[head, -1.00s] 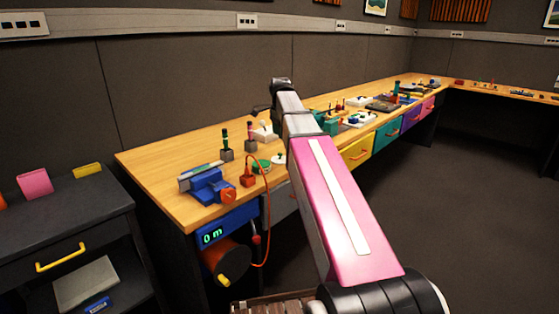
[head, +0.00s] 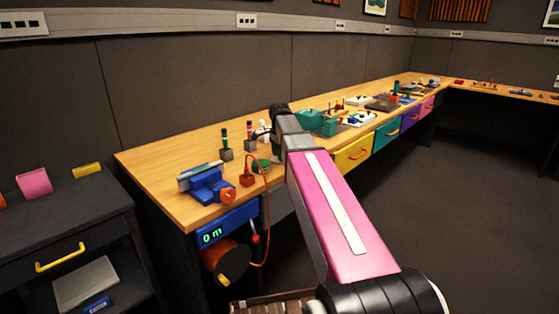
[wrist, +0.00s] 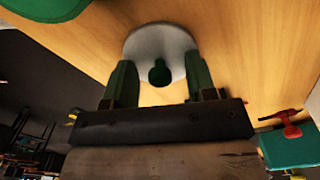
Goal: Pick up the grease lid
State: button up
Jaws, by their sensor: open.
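The grease lid, a pale grey-white disc (wrist: 150,45) with a green knob (wrist: 160,73) at its centre, shows in the wrist view over the wooden bench top. My gripper (wrist: 158,58) is open, with its two green fingers apart on the left and right of the knob. The knob shows in the gap between them, and I see no finger closed on it. I cannot tell the exact height of the fingertips over the lid. In the head view my arm hides the lid.
A green round container (head: 261,166) stands left of my gripper, partly in the wrist view's corner. A red block with an orange cable (head: 247,178) and a blue vise-like device (head: 207,184) are further left. Teal equipment (head: 318,122) stands to the right.

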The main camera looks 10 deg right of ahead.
grip_shut()
jog(key=shift+r, duration=0.1)
